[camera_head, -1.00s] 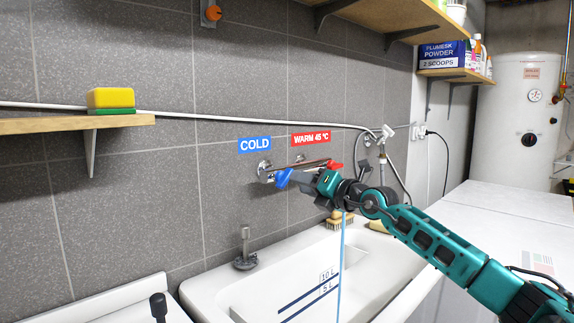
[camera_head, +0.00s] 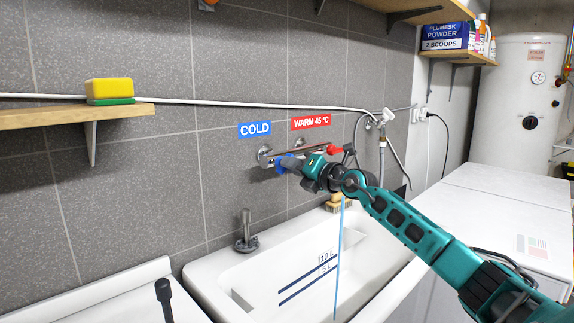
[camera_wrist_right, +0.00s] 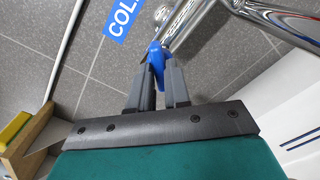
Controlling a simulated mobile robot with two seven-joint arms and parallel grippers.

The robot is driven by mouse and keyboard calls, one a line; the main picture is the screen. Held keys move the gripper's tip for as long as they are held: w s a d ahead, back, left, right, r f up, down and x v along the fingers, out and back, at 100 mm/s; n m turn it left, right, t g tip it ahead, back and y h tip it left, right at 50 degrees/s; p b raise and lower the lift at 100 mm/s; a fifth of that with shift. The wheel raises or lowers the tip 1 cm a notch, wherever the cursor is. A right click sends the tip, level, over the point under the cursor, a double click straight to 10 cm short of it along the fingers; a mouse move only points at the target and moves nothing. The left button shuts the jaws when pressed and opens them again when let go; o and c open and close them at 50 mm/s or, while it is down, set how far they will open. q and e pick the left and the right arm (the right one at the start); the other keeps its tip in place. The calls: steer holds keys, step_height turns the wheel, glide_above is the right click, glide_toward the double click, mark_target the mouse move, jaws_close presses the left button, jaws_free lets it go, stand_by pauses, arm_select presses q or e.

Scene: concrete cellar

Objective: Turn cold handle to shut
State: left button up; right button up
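The blue cold handle (camera_head: 283,163) sits on the left end of the chrome wall mixer (camera_head: 300,157), under the blue COLD label (camera_head: 254,129). My right gripper (camera_head: 287,166) reaches it from the right. In the right wrist view the handle (camera_wrist_right: 157,58) lies between the two grey fingers (camera_wrist_right: 158,82), which look closed on it. The red warm handle (camera_head: 334,150) is at the mixer's right end, partly behind my arm. A thin pale blue water stream (camera_head: 338,255) falls into the white sink (camera_head: 237,271). My left gripper is not in view.
A wooden shelf (camera_head: 60,115) with a yellow-green sponge (camera_head: 109,91) is at the left. A brush (camera_head: 338,204) stands on the sink's back edge. A grey hose (camera_head: 382,150) hangs at the right. A white worktop (camera_head: 490,215) lies right of the sink.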

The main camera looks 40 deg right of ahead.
jaws_close()
steer(key=m+p, duration=0.4)
steer(key=shift+m, duration=0.3)
stand_by(0.3)
